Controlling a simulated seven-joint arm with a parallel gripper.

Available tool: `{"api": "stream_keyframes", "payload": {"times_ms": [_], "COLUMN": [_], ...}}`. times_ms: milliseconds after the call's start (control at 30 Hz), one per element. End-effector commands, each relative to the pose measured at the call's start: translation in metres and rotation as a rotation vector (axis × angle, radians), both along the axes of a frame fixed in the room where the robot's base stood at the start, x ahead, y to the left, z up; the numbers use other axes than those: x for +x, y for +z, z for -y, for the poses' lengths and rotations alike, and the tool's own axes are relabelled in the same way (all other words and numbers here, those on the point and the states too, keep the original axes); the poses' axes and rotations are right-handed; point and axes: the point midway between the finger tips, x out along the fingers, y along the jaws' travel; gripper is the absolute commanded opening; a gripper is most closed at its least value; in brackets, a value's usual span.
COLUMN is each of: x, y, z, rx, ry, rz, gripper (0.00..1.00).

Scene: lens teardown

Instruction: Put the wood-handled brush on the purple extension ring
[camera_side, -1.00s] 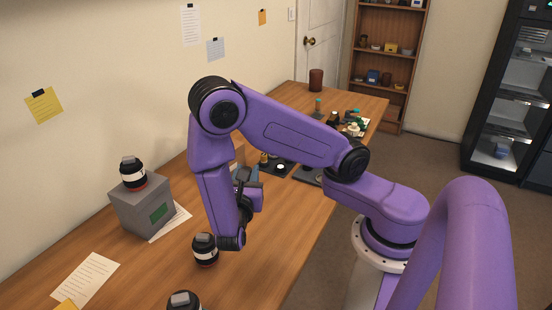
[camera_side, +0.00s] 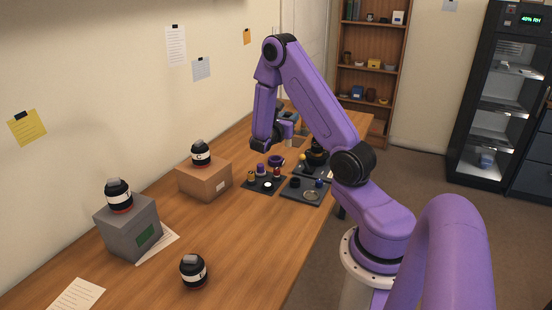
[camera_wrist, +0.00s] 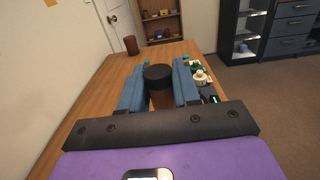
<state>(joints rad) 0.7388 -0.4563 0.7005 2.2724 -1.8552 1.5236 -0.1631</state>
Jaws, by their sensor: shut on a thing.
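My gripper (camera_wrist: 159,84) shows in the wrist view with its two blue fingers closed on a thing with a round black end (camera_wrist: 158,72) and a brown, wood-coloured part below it. It looks like the wood-handled brush, seen nearly end-on. In the side view my gripper (camera_side: 288,126) is raised over the far half of the table, and the held thing is hard to make out there.
The dark tray (camera_side: 255,186) also bears several small parts. Another dark tray (camera_side: 299,194) is to its right. A brown box (camera_side: 205,185) and a grey box (camera_side: 128,236) each carry a lens. A loose lens (camera_side: 193,271) stands in front. The table between is clear.

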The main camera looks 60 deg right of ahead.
Motion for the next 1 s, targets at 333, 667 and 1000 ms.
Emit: {"api": "stream_keyframes", "payload": {"times_ms": [333, 667, 1000], "x": [0.03, 0.068, 0.09], "y": [-0.021, -0.052, -0.089], "z": [0.039, 0.076, 0.099], "rx": [0.0, 0.002, 0.001], "ry": [-0.007, -0.005, -0.005], "rz": [0.0, -0.002, 0.0], "gripper": [0.02, 0.02, 0.02]}}
